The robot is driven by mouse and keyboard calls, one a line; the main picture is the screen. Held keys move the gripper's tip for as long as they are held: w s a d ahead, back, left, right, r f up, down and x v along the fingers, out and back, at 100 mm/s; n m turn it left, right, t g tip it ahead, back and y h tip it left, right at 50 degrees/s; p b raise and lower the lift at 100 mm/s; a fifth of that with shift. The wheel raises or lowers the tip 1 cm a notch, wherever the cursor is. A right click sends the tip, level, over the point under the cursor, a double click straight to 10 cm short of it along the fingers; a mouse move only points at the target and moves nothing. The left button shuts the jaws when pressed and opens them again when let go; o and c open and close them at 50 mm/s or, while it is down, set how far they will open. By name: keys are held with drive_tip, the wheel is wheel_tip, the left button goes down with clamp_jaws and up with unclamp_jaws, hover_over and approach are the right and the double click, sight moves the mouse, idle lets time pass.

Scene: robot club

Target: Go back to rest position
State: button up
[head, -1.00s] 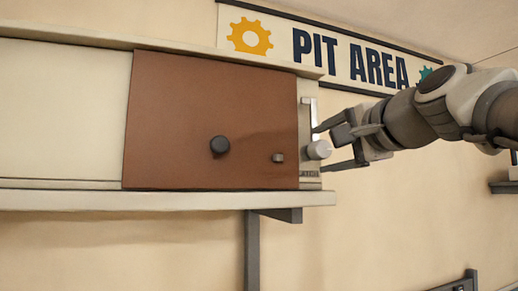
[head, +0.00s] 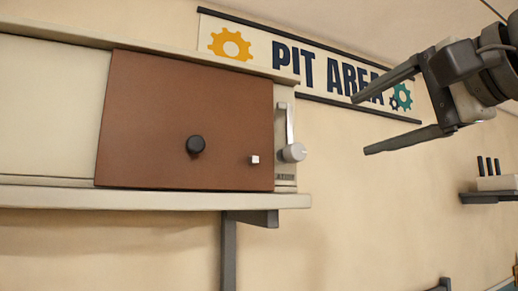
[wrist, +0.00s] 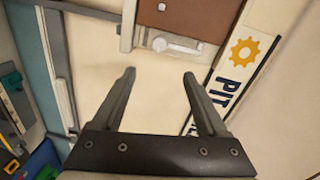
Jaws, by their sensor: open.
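My gripper (head: 376,116) is open and empty in the head view, in the air at the upper right, in front of the PIT AREA sign. Its two fingers point left toward a wall unit with a brown panel (head: 180,120), and a clear gap lies between them and the unit. In the wrist view my gripper (wrist: 160,76) also shows with its fingers spread and nothing between them. The silver lever (head: 290,130) with a round knob stands at the right end of the unit, apart from my fingers. It also shows in the wrist view (wrist: 175,45).
A shelf (head: 150,199) carries the unit, with a bracket below. The PIT AREA sign (head: 310,70) hangs on the wall behind. A small shelf with a dark-handled holder (head: 497,183) is at the right. The wall below my gripper is free.

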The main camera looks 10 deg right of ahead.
drive_tip(key=shift+s+d, duration=0.1)
drive_tip(key=shift+s, duration=0.25)
idle(0.3)
drive_tip(key=w+a+f+n+g+h, duration=0.1)
drive_tip(key=w+a+f+n+g, duration=0.15)
drive_tip(key=f, duration=0.95)
drive_tip(key=w+a+f+n+g+h, duration=0.1)
drive_tip(key=w+a+f+n+g, duration=0.15)
drive_tip(key=f, duration=0.95)
drive_tip(key=s+f+n+g+h, duration=0.1)
drive_tip(key=s+f+n+g, duration=0.2)
drive_tip(key=f, duration=1)
drive_tip(key=s+a+f+n+g+h+b, duration=0.1)
drive_tip(key=s+f+n, duration=0.3)
drive_tip(key=f, duration=0.9)
drive_tip(key=shift+s+f+n+g+h, duration=0.15)
drive_tip(key=shift+s+n+g+h, duration=0.25)
drive_tip(key=shift+s+g+h, duration=0.4)
drive_tip(key=shift+w, duration=0.3)
